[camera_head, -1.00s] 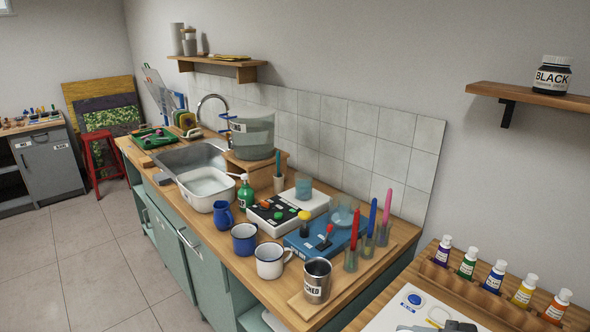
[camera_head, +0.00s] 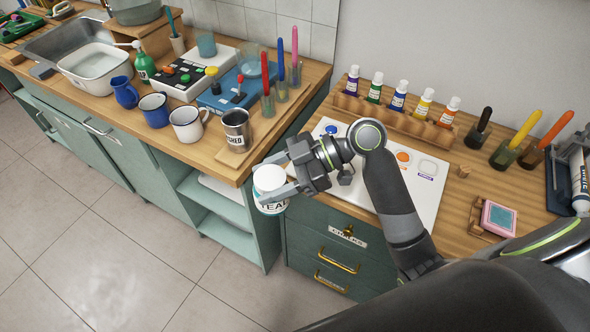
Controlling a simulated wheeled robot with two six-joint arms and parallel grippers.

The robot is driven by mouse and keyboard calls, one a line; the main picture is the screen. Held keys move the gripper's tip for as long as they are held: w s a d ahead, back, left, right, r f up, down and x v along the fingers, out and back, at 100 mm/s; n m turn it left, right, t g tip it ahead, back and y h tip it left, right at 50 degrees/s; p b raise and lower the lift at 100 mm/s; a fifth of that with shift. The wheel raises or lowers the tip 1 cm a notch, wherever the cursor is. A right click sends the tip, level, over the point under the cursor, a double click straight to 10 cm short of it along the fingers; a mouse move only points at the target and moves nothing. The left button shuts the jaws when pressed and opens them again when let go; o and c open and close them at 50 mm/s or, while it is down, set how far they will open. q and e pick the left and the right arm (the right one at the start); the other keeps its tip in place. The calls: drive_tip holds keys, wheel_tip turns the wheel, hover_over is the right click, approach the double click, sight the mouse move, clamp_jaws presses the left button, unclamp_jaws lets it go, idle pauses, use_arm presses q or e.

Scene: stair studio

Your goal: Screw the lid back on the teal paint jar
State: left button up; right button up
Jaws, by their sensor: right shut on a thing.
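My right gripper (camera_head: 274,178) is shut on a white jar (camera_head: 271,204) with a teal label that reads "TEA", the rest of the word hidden. The jar is held roughly upright in front of the counters, with open floor and shelving behind it. Its top is a white disc; I cannot tell whether that is a lid in place. One finger lies along the far side and one along the near side of the jar. No separate loose lid can be made out. My left gripper is not in view.
A steel cup (camera_head: 236,130), enamel mugs and a blue pitcher (camera_head: 125,92) stand along the left counter's edge. Paint tubes (camera_head: 400,95) stand in a wooden rack behind a white palette sheet (camera_head: 425,205). Drawers (camera_head: 335,255) are below.

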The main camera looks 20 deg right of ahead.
sight(257, 180)
drive_tip(key=shift+w+a+f+n+g, duration=0.2)
drive_tip(key=shift+a+n+g, duration=0.45)
drive_tip(key=shift+a, duration=0.45)
drive_tip(key=shift+w+a+f+n+g, duration=0.15)
drive_tip(key=shift+a+n+g, duration=0.5)
drive_tip(key=shift+a, duration=0.45)
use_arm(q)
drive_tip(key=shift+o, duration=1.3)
use_arm(e)
clamp_jaws()
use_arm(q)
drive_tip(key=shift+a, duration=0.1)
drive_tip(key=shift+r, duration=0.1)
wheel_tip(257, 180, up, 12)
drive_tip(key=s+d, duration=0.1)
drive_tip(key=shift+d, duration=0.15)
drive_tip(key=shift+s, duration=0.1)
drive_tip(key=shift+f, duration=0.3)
